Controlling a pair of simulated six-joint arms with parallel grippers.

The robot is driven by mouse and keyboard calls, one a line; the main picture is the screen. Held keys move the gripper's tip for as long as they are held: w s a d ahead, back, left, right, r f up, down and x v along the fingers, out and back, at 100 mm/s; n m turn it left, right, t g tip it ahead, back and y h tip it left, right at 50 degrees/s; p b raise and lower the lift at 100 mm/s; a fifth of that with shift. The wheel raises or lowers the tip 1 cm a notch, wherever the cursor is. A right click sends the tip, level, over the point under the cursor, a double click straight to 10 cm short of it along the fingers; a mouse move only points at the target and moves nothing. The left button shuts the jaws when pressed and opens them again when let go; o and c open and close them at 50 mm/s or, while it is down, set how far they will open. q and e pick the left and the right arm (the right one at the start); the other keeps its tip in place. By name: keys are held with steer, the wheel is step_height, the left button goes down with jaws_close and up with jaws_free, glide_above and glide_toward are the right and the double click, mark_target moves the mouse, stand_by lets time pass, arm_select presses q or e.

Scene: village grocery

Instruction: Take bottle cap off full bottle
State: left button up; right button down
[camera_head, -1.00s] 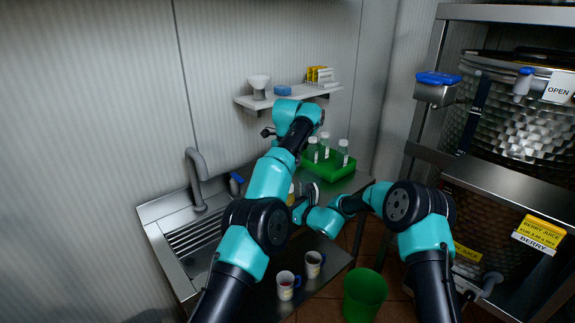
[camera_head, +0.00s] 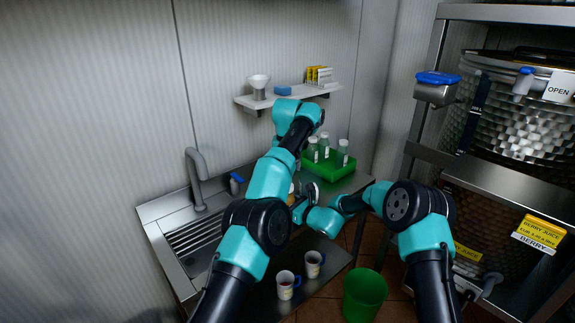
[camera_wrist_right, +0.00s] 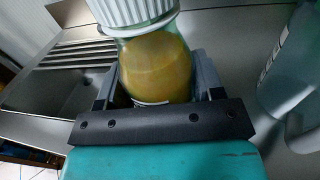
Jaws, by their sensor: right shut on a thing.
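The full bottle (camera_wrist_right: 155,68), clear with yellow-orange contents, is upright between the fingers of my right gripper (camera_wrist_right: 157,88) in the right wrist view. A white ribbed cap (camera_wrist_right: 133,12) is at its top; the picture cuts off the cap's upper part. In the head view a small yellow part of the bottle (camera_head: 291,194) shows beside my right gripper (camera_head: 301,203), over the steel counter. My left arm reaches over the counter toward the wall. Its gripper is hidden behind its own arm, so its jaws and any contact with the cap do not show.
A green crate (camera_head: 326,172) with several clear bottles stands at the counter's back right. A sink (camera_head: 192,245) is at left. Two mugs (camera_head: 286,284) stand on the lower shelf. A green bin (camera_head: 364,295) is on the floor. A wall shelf (camera_head: 300,96) holds a funnel and sponge.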

arm_select(q)
steer(key=shift+w+f, duration=0.1)
steer(key=shift+f, duration=0.1)
steer(key=shift+f, duration=3.8)
steer(key=shift+c, duration=0.5)
